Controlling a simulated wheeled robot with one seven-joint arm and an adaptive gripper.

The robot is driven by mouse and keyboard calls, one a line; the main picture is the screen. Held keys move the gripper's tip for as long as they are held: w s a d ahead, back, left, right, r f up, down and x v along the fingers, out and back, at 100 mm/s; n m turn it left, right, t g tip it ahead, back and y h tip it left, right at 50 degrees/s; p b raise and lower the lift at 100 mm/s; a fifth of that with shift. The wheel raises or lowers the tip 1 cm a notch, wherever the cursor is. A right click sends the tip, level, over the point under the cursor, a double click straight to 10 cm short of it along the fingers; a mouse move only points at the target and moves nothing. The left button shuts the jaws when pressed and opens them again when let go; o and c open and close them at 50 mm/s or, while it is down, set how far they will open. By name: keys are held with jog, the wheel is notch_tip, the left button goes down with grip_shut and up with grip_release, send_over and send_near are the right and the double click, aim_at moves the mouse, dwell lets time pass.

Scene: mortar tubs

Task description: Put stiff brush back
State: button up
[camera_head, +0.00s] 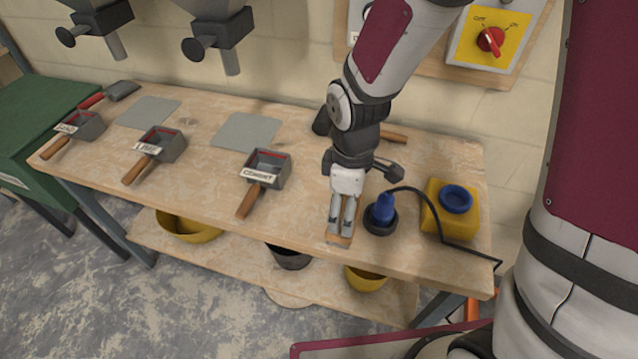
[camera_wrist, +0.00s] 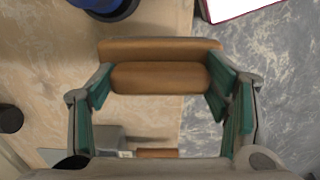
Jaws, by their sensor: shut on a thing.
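My gripper (camera_head: 342,232) points down over the front edge of the workbench (camera_head: 300,232). Its two fingers, green-padded in the wrist view (camera_wrist: 162,92), are shut on the stiff brush (camera_wrist: 160,77). The brush shows there as a brown wooden body lying crosswise between the fingers. In the head view only a little of the brush (camera_head: 339,240) shows at the fingertips, and its bristles cannot be made out. I cannot tell whether it touches the bench top.
A blue tool in a dark round base (camera_head: 380,218) stands close right of my gripper, with a black cable. A yellow box (camera_head: 435,221) is further right. Scoops labelled CEMENT (camera_head: 266,170), LIME (camera_head: 160,146) and another lie left. Tubs (camera_head: 190,228) sit on the lower shelf.

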jog(key=shift+w+a+f, duration=0.7)
jog(key=shift+w+f, duration=0.05)
jog(key=shift+w, duration=0.85)
jog(key=shift+w+a+f, duration=0.75)
jog(key=shift+w, duration=0.9)
jog(key=shift+w+a+f, duration=0.7)
jog(key=shift+w+f, duration=0.05)
jog(key=shift+w, duration=0.85)
jog(key=shift+f, duration=0.15)
jog(key=o, duration=1.1)
